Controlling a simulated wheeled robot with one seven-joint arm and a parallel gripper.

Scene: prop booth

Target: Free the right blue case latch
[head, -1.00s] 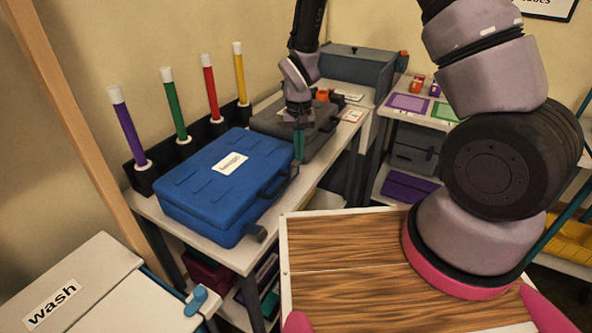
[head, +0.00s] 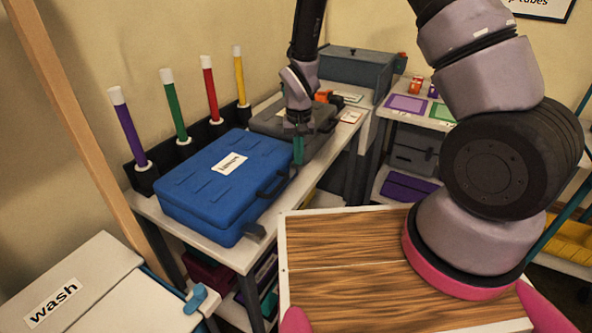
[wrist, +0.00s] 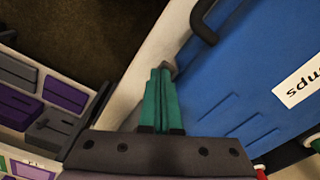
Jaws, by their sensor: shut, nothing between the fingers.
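The blue case (head: 215,195) lies closed on the white bench, with a white label on its lid and a dark handle (head: 270,187) on its right-hand front side. It fills the right of the wrist view (wrist: 240,70). A dark grey latch (head: 255,232) sits at the near end of that side. At the far end, a small grey latch part (wrist: 169,66) shows in the wrist view by my fingertips; the fingers partly hide it. My gripper (head: 298,162) is shut and empty, its teal fingers pointing down beside the case's far front corner. I cannot tell whether they touch the latch.
A dark grey case (head: 265,122) lies behind the blue one. Coloured tubes (head: 212,92) stand in a black rack along the wall. A wood-topped board (head: 340,265) is in front, beside my arm. A wash box (head: 75,295) is at lower left. The bench edge is close to my gripper.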

